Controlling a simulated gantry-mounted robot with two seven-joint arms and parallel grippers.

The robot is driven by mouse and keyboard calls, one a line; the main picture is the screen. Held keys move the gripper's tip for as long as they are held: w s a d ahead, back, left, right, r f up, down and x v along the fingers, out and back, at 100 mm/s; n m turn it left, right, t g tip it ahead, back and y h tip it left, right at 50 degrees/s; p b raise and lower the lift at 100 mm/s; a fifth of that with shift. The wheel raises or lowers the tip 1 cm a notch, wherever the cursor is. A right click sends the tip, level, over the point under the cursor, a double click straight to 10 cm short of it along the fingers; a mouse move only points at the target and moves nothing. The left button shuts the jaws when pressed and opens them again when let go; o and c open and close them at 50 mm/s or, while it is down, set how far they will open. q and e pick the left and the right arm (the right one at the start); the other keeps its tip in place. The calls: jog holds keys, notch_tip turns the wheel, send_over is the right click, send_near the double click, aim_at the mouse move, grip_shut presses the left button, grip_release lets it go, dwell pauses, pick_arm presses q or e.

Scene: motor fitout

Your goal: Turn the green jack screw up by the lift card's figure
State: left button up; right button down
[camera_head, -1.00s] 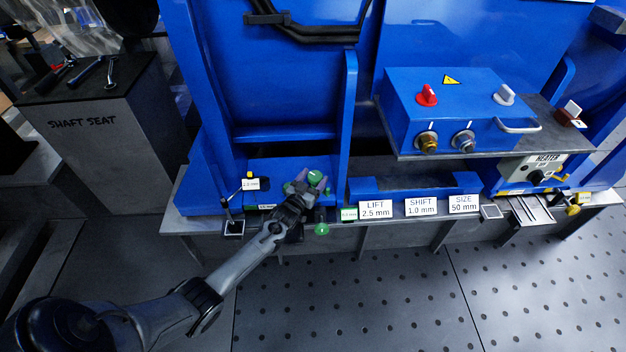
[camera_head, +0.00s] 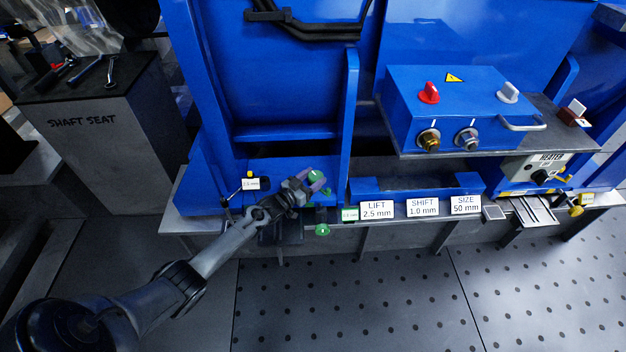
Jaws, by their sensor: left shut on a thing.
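The green jack screw's round head (camera_head: 315,176) shows at the foot of the blue motor frame. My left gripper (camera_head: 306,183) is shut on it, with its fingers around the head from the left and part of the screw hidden. A second green knob (camera_head: 322,230) sits lower, at the front edge of the bench. The lift card (camera_head: 376,209) reads "LIFT 2.5 mm". A small green readout (camera_head: 349,214) stands left of it, its figure too small to read surely. My right gripper is not in view.
Cards for shift (camera_head: 422,207) and size (camera_head: 465,204) stand right of the lift card. A blue control box (camera_head: 455,110) with a red knob is above them. A small dial tag (camera_head: 250,184) stands left of my gripper. The perforated floor in front is clear.

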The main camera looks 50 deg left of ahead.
pick_arm(q)
jog(key=o, duration=1.1)
jog(key=shift+c, duration=0.2)
jog(key=shift+s, duration=0.1)
jog(key=shift+s+p, duration=0.25)
jog(key=shift+p, duration=0.1)
jog(key=s+p, duration=0.6)
jog(key=s, duration=0.4)
jog(key=shift+d, duration=0.15)
